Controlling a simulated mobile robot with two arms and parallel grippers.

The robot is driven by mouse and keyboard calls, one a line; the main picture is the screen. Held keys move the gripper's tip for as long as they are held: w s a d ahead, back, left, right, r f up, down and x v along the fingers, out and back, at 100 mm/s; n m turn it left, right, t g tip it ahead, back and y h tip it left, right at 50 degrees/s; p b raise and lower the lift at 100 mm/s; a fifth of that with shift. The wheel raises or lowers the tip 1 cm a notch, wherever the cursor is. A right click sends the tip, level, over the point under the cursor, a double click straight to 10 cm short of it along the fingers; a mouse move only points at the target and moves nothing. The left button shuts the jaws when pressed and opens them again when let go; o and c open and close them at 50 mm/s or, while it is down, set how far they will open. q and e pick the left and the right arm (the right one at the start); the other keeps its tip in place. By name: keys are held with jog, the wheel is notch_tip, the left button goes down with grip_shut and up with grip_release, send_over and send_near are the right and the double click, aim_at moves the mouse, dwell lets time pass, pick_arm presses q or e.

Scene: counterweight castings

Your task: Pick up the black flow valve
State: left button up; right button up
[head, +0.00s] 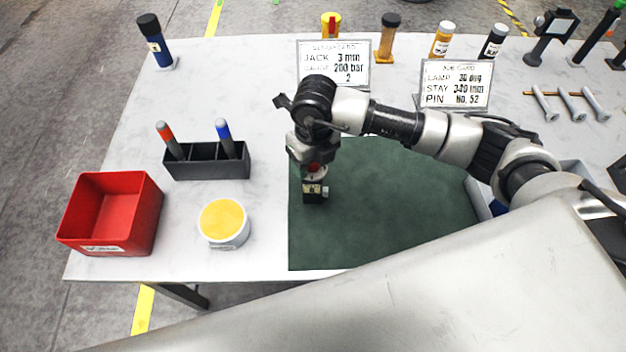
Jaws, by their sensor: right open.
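The black flow valve (314,192) is a small dark block with a pale label and a light knob on its right side. It is at the left part of the dark green mat (400,215). My right gripper (314,168) is open, directly above the valve in the head view and overlapping its top. A red part shows between the gripper and the valve; I cannot tell whether the fingers touch it. My left gripper is not in view.
A red bin (110,213), a tub with a yellow top (223,223) and a black pen holder (207,161) stand left of the mat. Two sign cards (333,64), several bottles and bolts (570,103) stand at the back. A grey bin (479,199) is partly hidden behind my right arm.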

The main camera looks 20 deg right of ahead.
jog(key=shift+c, duration=0.2)
grip_shut()
jog(key=shift+w+r, duration=0.1)
jog(key=shift+r, duration=0.05)
